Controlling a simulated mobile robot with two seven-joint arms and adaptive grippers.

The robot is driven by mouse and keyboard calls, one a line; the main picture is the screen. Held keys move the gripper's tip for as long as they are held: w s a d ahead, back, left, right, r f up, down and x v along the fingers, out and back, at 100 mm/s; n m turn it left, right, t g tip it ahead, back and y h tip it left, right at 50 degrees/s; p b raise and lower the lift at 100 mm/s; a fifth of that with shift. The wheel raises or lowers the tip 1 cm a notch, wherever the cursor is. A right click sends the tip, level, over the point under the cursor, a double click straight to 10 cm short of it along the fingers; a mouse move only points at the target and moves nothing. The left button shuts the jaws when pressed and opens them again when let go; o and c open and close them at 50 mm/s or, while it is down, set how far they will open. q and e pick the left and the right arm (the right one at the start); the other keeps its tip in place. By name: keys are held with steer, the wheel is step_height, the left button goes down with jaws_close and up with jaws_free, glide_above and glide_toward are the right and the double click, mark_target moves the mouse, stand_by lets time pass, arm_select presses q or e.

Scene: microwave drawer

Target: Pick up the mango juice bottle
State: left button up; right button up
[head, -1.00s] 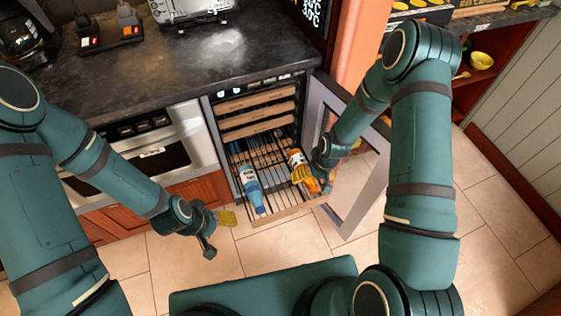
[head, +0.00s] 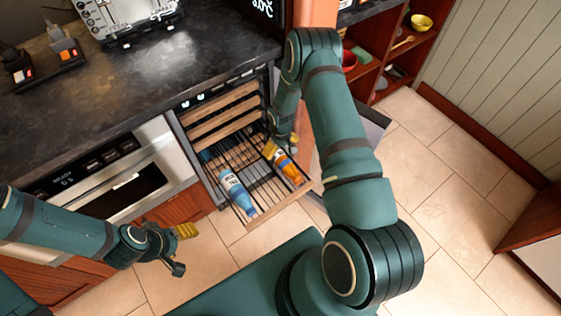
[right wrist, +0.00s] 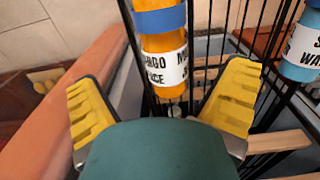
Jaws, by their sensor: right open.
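The mango juice bottle (head: 289,170) is orange with a white label and lies on the pulled-out wire rack (head: 262,204). My right gripper (head: 273,148) is at the bottle's rear end, with its fingers apart. In the right wrist view, the bottle (right wrist: 163,62) shows a blue band and a partly readable label. It lies between and beyond the two yellow fingertips (right wrist: 162,95), with no clear contact. The gripper's body hides the lower middle of that view. My left gripper (head: 182,248) is open and empty, in front of the oven.
A blue water bottle (head: 237,194) lies on the same rack to the left, and also shows in the right wrist view (right wrist: 302,45). Wooden-fronted racks (head: 222,107) are above. The open cooler door (head: 371,125) stands to the right. The tiled floor (head: 450,210) is clear.

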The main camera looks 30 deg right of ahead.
mark_target(280, 155)
steer(key=f, duration=0.2)
steer(key=f+b, duration=0.1)
steer(key=f, duration=0.4)
steer(key=shift+a+f+b, duration=0.1)
steer(key=shift+a+b, duration=0.15)
steer(key=shift+b, duration=0.05)
steer(key=c, duration=1.4)
